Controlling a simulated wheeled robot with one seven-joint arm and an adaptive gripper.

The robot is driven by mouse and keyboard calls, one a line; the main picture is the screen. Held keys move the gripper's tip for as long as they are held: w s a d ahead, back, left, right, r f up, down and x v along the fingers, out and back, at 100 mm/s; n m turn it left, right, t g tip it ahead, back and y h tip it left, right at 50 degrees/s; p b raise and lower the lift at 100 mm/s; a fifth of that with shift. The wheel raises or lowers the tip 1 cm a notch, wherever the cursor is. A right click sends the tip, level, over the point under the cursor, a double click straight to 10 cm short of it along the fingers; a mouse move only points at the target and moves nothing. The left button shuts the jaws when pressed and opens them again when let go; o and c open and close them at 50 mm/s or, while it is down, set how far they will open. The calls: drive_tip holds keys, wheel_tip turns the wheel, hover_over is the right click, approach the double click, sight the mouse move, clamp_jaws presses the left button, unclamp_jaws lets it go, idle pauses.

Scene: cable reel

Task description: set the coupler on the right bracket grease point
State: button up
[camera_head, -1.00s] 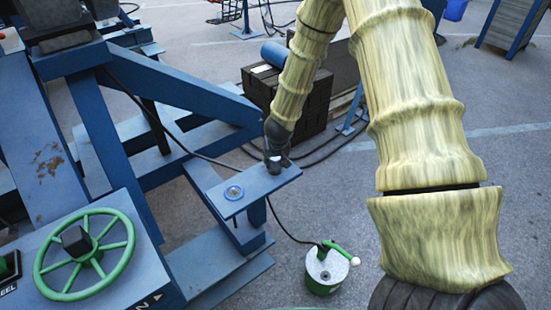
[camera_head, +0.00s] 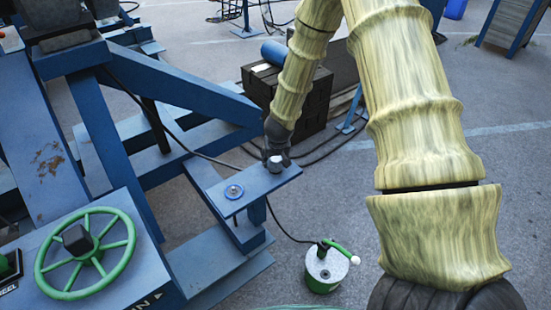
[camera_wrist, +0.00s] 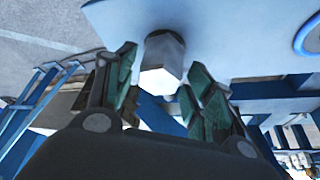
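A silver-grey, six-sided piece, apparently the coupler (camera_head: 275,163), stands at the right end of the blue bracket plate (camera_head: 258,190). In the wrist view the coupler (camera_wrist: 163,62) shows a bright flat end toward the camera, and its far end meets the pale blue plate. My gripper (camera_wrist: 158,75) has its green-padded fingers spread on either side of the coupler, with a visible gap at the left finger. The right finger is close to it; contact there is unclear. Any grease point beneath the coupler is hidden.
A green grease pot (camera_head: 326,271) stands on the floor below, with a black hose rising toward the plate. A green handwheel (camera_head: 84,254) and blue frame beams fill the left.

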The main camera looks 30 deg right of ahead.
idle(0.3)
drive_tip(key=v, duration=1.2)
